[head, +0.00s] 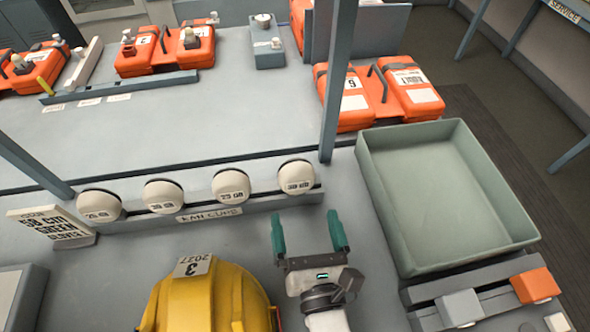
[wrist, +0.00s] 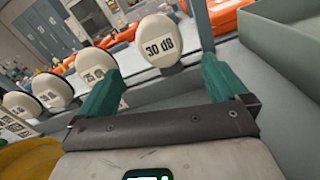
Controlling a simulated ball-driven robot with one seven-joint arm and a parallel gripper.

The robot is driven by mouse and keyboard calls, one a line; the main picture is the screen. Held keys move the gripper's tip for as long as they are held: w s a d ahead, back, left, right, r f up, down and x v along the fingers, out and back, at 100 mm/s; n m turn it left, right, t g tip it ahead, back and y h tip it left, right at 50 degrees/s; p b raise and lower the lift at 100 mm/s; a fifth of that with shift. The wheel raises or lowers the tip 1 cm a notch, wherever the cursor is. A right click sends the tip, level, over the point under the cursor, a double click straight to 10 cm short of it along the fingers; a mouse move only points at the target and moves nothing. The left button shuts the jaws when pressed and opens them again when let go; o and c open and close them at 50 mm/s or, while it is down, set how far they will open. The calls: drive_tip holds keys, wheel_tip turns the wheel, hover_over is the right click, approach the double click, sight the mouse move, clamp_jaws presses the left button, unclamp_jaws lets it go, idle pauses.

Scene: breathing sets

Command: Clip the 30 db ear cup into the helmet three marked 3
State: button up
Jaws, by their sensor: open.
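The 30 dB ear cup (wrist: 160,42) is a round cream cup with a dark rim. It also shows in the head view at the right end of the cup rack, as the rightmost cup (head: 296,177). My gripper (head: 307,220) is open and empty, with green fingers. In the wrist view my gripper (wrist: 162,68) has the 30 dB cup straight ahead, between and beyond its fingertips, apart from them. The yellow helmet (head: 212,305) carries a label with a 3 and stands at the lower left of my gripper. Its lower part is out of frame.
Several similar cups stand left of the 30 dB cup, on the rack (head: 205,215) labelled for ear cups. A grey post (head: 338,80) rises just behind the rack's right end. A pale green empty tray (head: 450,258) stands at right. A sign (head: 55,226) is at left.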

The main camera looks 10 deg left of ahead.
sight(298, 186)
drive_tip(key=p+x, duration=0.1)
drive_tip(key=x, duration=0.8)
drive_tip(key=shift+w, duration=0.45)
drive_tip(key=c, duration=1)
